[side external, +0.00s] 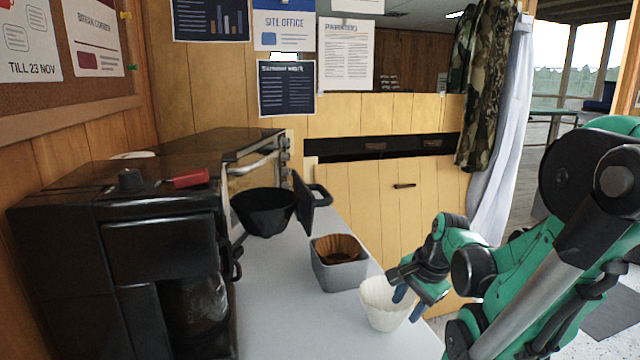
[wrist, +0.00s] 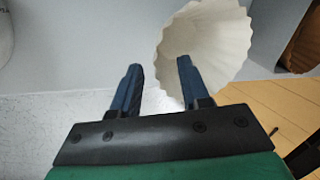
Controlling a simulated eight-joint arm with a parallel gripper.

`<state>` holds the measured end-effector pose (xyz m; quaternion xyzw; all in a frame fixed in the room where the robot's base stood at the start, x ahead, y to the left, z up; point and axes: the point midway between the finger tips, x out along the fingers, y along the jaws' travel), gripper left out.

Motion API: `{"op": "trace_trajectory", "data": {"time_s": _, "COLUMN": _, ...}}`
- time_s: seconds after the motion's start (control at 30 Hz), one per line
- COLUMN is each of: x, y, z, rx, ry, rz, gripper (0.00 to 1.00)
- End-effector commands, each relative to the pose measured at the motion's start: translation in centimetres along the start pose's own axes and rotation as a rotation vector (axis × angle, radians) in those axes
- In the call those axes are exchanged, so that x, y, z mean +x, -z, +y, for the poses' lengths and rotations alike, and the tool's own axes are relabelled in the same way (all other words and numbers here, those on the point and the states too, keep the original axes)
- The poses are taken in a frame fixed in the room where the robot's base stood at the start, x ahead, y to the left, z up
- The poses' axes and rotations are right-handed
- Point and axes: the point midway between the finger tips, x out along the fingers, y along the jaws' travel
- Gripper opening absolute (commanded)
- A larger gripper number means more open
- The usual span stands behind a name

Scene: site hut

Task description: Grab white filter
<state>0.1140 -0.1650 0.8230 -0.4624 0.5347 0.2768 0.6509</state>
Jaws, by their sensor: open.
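The white filter (side external: 382,308) is a fluted paper cup standing on the grey counter near its front right edge. In the wrist view the white filter (wrist: 210,40) lies just beyond the fingertips, up and to the right. My gripper (side external: 402,296) is at the filter's upper right rim, with blue fingers apart. In the wrist view my gripper (wrist: 158,72) is open and empty. Its right finger overlaps the filter's left part, and its left finger is outside the filter. I cannot tell whether they touch.
A grey box (side external: 340,275) holding brown filters stands just behind the white filter. The counter (side external: 285,320) is bare left of the filter. Wooden cabinets (side external: 350,190) stand behind.

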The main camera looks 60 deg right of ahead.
Motion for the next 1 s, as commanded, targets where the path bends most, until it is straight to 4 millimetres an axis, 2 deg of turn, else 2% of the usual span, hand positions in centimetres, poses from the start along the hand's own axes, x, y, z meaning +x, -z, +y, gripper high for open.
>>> {"op": "trace_trajectory", "data": {"time_s": 0.3, "x": 1.5, "y": 0.0, "z": 0.0, "rx": -0.001, "ry": 0.0, "rz": 0.001, "gripper": 0.41}}
{"op": "trace_trajectory", "data": {"time_s": 0.77, "x": 1.9, "y": -0.1, "z": 0.1, "rx": -0.001, "ry": 0.0, "rz": 0.0, "gripper": 0.41}}
{"op": "trace_trajectory", "data": {"time_s": 0.9, "x": 1.9, "y": -0.1, "z": 0.1, "rx": -0.001, "ry": 0.0, "rz": 0.0, "gripper": 0.01}}
{"op": "trace_trajectory", "data": {"time_s": 1.0, "x": 1.9, "y": -0.1, "z": 0.1, "rx": -0.001, "ry": 0.0, "rz": 0.0, "gripper": 0.0}}
